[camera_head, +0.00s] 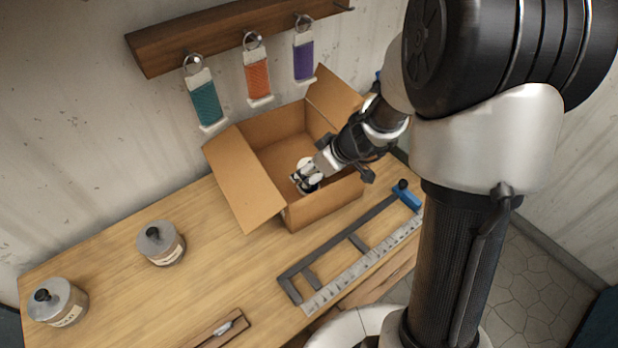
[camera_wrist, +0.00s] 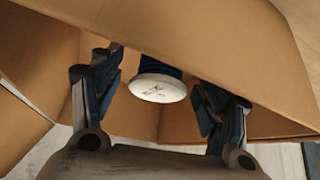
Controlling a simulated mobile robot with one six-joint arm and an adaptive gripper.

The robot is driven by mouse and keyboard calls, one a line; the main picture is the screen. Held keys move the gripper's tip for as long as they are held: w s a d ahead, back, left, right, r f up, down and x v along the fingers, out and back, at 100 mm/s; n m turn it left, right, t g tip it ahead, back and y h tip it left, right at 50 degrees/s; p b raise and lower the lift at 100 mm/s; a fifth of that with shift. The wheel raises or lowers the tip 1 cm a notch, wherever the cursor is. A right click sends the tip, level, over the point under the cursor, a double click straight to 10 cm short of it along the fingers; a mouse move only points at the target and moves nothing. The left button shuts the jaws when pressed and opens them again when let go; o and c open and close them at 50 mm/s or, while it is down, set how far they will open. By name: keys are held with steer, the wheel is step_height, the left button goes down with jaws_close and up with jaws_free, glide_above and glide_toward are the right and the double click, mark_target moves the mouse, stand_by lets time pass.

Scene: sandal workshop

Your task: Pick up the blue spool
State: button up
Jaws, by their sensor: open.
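The blue spool (camera_wrist: 158,88) shows in the wrist view as a white round end with a small mark and dark blue winding behind it. It is in the open cardboard box (camera_wrist: 245,45), close to a cardboard wall. My gripper (camera_wrist: 160,76) is open, with one finger on each side of the spool and a visible gap on both sides. In the head view my gripper (camera_head: 309,176) reaches down into the cardboard box (camera_head: 322,208). There I cannot clearly tell the spool from the gripper parts.
Teal (camera_head: 206,102), orange (camera_head: 258,78) and purple (camera_head: 303,58) wound pieces hang from a wooden wall rack (camera_head: 160,50). Two lidded jars (camera_head: 160,243) (camera_head: 58,302) stand left on the wooden table (camera_head: 110,290). A blue-ended frame with a ruler (camera_head: 362,262) lies before the box.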

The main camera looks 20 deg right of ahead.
steer(key=shift+c, duration=0.5)
steer(key=c, duration=1)
steer(key=shift+r, duration=0.15)
steer(key=shift+c, duration=0.2)
